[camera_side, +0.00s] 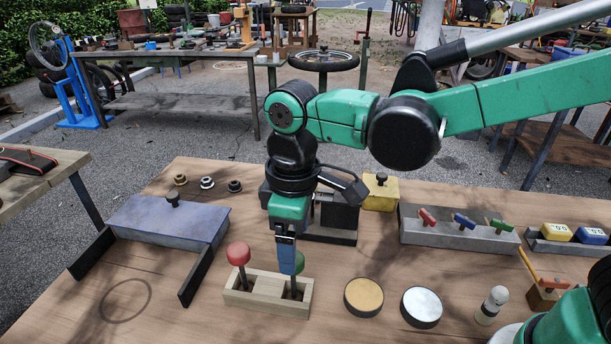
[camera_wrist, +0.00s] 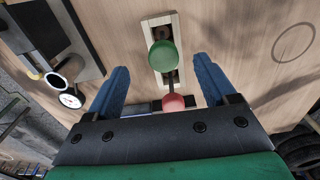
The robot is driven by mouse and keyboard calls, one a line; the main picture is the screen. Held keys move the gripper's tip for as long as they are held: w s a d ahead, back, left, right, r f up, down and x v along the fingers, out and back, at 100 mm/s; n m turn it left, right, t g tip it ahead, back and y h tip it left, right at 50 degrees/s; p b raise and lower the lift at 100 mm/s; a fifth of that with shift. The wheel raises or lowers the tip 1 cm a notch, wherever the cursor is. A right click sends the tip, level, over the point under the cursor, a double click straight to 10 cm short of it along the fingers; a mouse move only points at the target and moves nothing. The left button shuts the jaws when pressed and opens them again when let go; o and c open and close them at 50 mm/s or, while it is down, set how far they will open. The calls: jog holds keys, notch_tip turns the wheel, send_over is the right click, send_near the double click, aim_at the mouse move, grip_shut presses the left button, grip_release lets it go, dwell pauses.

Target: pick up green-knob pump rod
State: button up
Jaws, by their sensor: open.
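The green-knob pump rod (camera_side: 299,263) stands upright in the right hole of a pale wooden block (camera_side: 241,299). A red-knob pump rod (camera_side: 239,255) stands in the left hole. My gripper (camera_side: 287,266) points down at the green knob, and its blue finger hides part of it in the side view. In the wrist view, my open gripper (camera_wrist: 161,67) has its two blue fingers apart, with the green knob (camera_wrist: 163,57) in the gap between them and clear space on both sides. The red knob (camera_wrist: 174,102) shows nearer the palm. Nothing is held.
A blue-grey lidded box (camera_side: 165,222) with black side rails is left of the block. A gold-topped disc (camera_side: 363,296) and a silver-topped disc (camera_side: 422,306) lie to its right. A grey rack (camera_side: 450,238) with coloured handles stands behind them. The table's front left is clear.

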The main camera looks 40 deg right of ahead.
aim_at(293, 280)
jog(key=shift+a+f, duration=0.25)
jog(key=shift+f, duration=2.7)
jog(key=shift+c, duration=0.2)
grip_shut()
jog(key=shift+r, duration=0.1)
